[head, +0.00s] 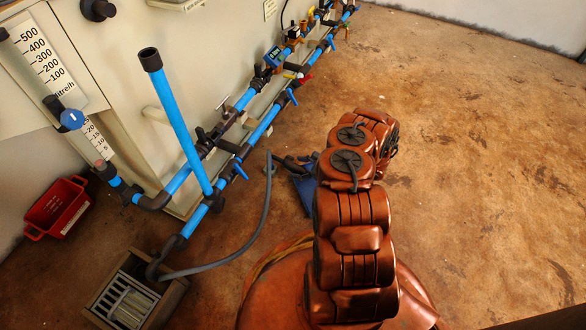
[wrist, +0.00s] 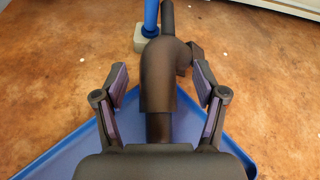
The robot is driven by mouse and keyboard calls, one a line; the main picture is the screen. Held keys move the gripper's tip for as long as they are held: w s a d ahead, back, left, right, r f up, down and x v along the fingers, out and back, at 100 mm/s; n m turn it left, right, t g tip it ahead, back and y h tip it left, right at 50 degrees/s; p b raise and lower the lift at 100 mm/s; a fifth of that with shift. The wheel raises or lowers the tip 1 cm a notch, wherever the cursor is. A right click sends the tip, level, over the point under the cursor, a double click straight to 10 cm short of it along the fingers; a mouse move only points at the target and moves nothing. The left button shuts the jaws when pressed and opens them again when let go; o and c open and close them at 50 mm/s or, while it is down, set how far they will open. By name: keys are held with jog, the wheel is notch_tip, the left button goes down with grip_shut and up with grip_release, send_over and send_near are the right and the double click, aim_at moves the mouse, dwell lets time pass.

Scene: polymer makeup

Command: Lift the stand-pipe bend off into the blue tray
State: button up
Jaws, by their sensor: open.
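The dark grey pipe bend (wrist: 160,82) lies between my gripper's two fingers in the wrist view. My gripper (wrist: 159,72) is open, with a gap showing on each side of the bend. The blue tray (wrist: 75,145) is beneath the bend and the fingers; whether the bend rests on it, I cannot tell. In the head view the tray (head: 304,192) is on the floor, partly hidden by my arm. My gripper (head: 290,163) is a small dark shape there, and the bend is hard to make out. A tall blue pipe (head: 178,122) with a dark top collar stands left.
Blue pipework with valves (head: 265,122) runs along the pale cabinet (head: 140,75). A grey hose (head: 262,215) curves across the floor to a grated drain box (head: 128,302). A red crate (head: 57,207) sits at far left. The floor at right is clear.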

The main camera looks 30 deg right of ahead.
jog(key=shift+w+a+f, duration=0.2)
jog(key=shift+w+a, duration=0.1)
jog(key=shift+w, duration=0.15)
jog(key=shift+c, duration=0.4)
jog(key=c, duration=1.2)
jog(key=shift+r, duration=0.1)
grip_shut()
